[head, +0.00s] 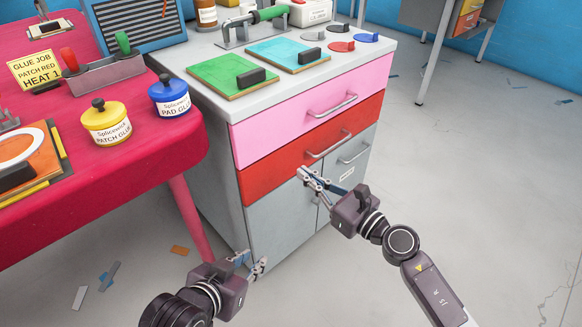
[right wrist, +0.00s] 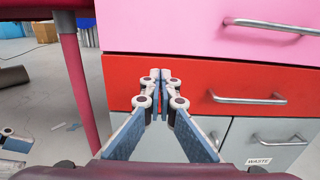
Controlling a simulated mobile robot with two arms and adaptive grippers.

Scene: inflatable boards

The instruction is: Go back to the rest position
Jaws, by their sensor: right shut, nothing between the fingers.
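My right gripper (head: 305,175) is in front of the cabinet, near the red drawer (head: 263,184). In the right wrist view its fingertips (right wrist: 160,78) are together with nothing between them, in front of the red drawer's face and left of its handle (right wrist: 247,98). My left gripper (head: 256,267) is low, by the cabinet's bottom left corner. Its fingers are small and seen at an angle, so their opening is unclear; no held object shows.
The grey cabinet (head: 212,52) has a closed pink drawer (head: 265,130) above the red one and grey doors below. Green and blue boards lie on its top. A red table (head: 160,145) with glue pots stands at left. The floor at right is open; scraps lie at lower left.

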